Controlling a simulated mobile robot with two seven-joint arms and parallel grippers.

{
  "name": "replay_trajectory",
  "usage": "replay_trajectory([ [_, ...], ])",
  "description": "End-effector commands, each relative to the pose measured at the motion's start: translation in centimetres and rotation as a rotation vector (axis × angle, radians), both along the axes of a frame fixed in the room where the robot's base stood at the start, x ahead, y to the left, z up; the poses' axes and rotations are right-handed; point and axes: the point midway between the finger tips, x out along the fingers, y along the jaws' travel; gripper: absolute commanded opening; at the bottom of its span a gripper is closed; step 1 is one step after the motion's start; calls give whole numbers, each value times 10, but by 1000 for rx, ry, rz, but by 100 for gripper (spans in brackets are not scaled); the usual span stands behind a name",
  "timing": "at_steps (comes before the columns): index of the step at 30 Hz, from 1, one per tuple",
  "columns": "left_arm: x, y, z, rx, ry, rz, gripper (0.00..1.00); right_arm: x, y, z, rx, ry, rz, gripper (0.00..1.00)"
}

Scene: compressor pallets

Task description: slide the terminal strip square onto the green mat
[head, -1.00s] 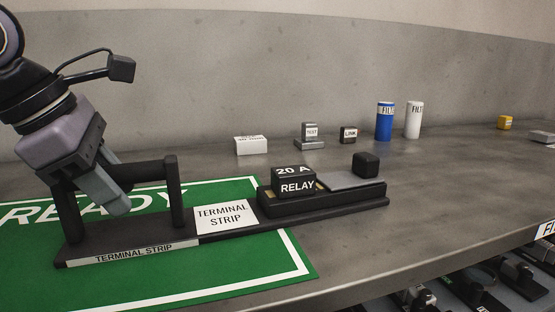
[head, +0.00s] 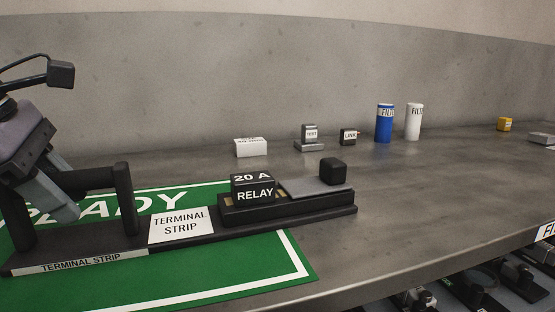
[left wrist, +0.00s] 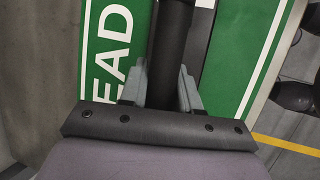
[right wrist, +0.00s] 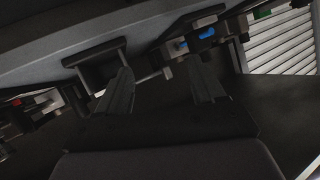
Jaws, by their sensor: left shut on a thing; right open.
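The terminal strip (head: 140,247) is a long black base with a handle, a white label and a 20 A relay block (head: 254,188) on it. It lies partly over the green mat (head: 260,270) marked READY; its right end extends past the mat's right border onto the grey bench. My left gripper (head: 62,208) is shut on the handle's bar at the left. In the left wrist view the fingers (left wrist: 160,88) sit either side of the black bar. My right gripper (right wrist: 163,88) is open and empty, away from the strip, below what looks like a grey surface.
A white box (head: 251,147), small test and link blocks (head: 348,136), a blue filter (head: 385,123) and a white filter (head: 414,121) stand along the back. A yellow block (head: 504,124) is farther right. The bench's front edge runs along the lower right, with dark parts below.

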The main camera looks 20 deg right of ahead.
Motion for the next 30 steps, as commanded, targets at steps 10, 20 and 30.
replay_trajectory([
  [10, 0, 1, -3, 7, 7, 1, 61, 0, 0, 0, 0, 0, 0, 68],
  [20, -5, 8, 17, 2, 1, 3, 61, 0, 0, 0, 0, 0, 0, 68],
  [30, -23, 34, 80, 2, 2, 3, 61, 0, 0, 0, 0, 0, 0, 68],
])
